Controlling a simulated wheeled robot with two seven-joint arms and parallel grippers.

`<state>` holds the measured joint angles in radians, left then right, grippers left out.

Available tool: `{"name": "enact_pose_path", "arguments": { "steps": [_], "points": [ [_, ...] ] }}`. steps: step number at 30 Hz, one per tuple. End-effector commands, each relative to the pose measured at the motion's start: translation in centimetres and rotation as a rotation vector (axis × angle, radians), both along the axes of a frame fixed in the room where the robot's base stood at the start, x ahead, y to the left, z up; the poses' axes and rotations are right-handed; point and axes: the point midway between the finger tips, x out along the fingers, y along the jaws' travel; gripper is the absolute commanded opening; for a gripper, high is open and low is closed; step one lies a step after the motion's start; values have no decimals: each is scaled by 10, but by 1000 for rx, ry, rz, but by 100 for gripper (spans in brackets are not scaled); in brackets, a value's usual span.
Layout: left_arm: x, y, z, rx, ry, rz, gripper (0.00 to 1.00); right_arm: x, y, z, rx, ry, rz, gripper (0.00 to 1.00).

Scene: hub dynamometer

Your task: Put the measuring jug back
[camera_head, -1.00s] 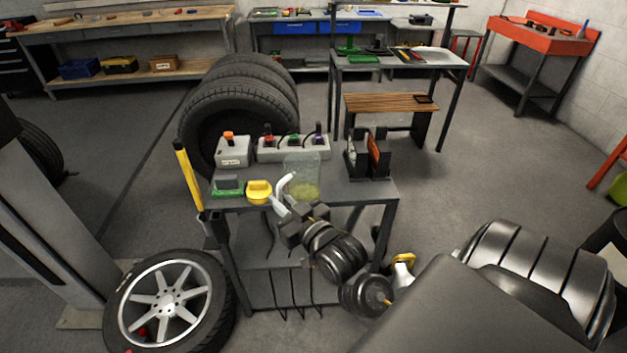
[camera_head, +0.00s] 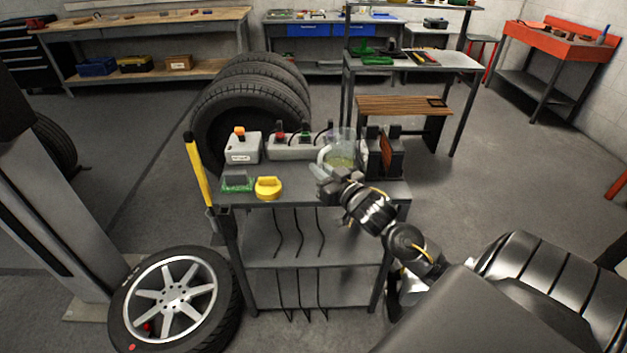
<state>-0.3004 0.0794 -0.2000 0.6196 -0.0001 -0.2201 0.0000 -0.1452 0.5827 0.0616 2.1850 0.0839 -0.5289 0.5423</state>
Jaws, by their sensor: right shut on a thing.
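The measuring jug (camera_head: 342,148) is clear, with a pale handle and yellowish liquid low inside. It is upright at the back right of the small grey cart's top (camera_head: 305,190), just left of a black holder (camera_head: 383,152). My right gripper (camera_head: 324,172) reaches in from the lower right and is shut on the jug at its handle side. The gripper hides part of the jug's base, so I cannot tell whether it touches the cart top. My left gripper is not in view.
A white box with an orange knob (camera_head: 242,147) and a grey switch strip (camera_head: 292,146) stand left of the jug. A yellow object (camera_head: 268,187) and a green-based block (camera_head: 237,182) sit at the front left. Tyres (camera_head: 250,105) stand behind the cart.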

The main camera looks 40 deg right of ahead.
Motion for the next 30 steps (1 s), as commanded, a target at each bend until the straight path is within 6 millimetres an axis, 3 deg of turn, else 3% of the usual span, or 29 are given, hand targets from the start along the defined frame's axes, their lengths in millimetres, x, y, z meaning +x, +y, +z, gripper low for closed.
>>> {"name": "enact_pose_path", "arguments": {
  "steps": [4,6,12,22,30],
  "points": [
    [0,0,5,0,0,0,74,37,-14,-15,-1,-1,-3,0],
    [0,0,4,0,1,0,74,47,-17,-32,1,3,-2,0],
    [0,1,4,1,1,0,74,69,-25,-60,-1,-1,0,0],
    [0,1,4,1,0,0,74,78,-27,-72,-1,-1,0,0],
    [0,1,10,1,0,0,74,81,-29,-102,-1,0,0,0]
  ]
}}
